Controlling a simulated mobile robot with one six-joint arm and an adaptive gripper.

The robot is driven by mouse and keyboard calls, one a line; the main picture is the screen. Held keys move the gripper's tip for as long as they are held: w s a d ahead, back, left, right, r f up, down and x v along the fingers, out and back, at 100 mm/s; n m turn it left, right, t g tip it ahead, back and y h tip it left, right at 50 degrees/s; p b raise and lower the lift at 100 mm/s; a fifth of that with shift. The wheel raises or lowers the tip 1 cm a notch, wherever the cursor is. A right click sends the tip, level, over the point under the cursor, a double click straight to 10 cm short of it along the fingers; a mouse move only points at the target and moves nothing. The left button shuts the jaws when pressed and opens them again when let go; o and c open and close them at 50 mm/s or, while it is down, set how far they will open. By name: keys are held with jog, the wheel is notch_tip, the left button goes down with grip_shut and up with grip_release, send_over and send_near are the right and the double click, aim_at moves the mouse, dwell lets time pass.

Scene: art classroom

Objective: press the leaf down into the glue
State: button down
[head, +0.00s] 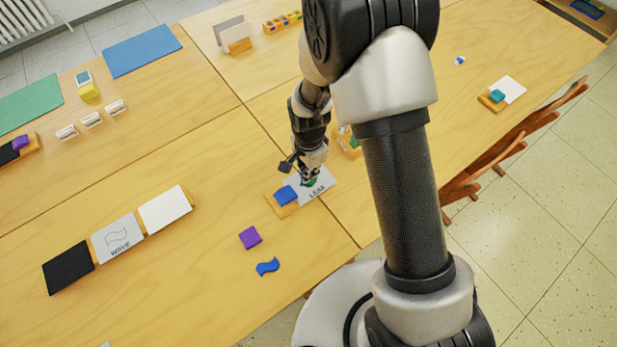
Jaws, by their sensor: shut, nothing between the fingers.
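A grey card (325,180) marked LEAF lies on the table, partly over a wooden base (287,209). A small piece of a green leaf (312,183) shows on the card under my gripper (309,181). My gripper is shut and empty, pointing down at the leaf. It hides much of the leaf, and I cannot tell whether the fingertips touch it. The glue is not visible. A blue block (286,195) sits on the wooden base just left of the card.
A purple block (250,237) and a blue wavy piece (268,267) lie in front on the left. Wooden chairs (485,172) line the right edge.

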jog(key=shift+r+p, duration=2.25)
jog(key=shift+r, duration=1.05)
jog(key=shift+r, duration=0.1)
jog(key=s+d+r+n+t, duration=0.1)
jog(key=s+d+r+n, duration=0.15)
jog(key=r, duration=0.75)
jog(key=s+d+r+n+t, duration=0.15)
jog(key=d+r, duration=0.25)
jog(key=r, duration=0.5)
jog(key=s+d+r+n+t, duration=0.1)
jog(key=s+d+r+n, duration=0.2)
jog(key=s+r, duration=0.3)
jog(key=s+d+r+n+t, duration=0.1)
jog(key=s+d+r+n, duration=0.2)
jog(key=s, duration=0.6)
notch_tip(320, 180, up, 3)
jog(key=shift+s+f+n, duration=0.15)
jog(key=shift+s+n, duration=0.2)
jog(key=shift+n, duration=0.25)
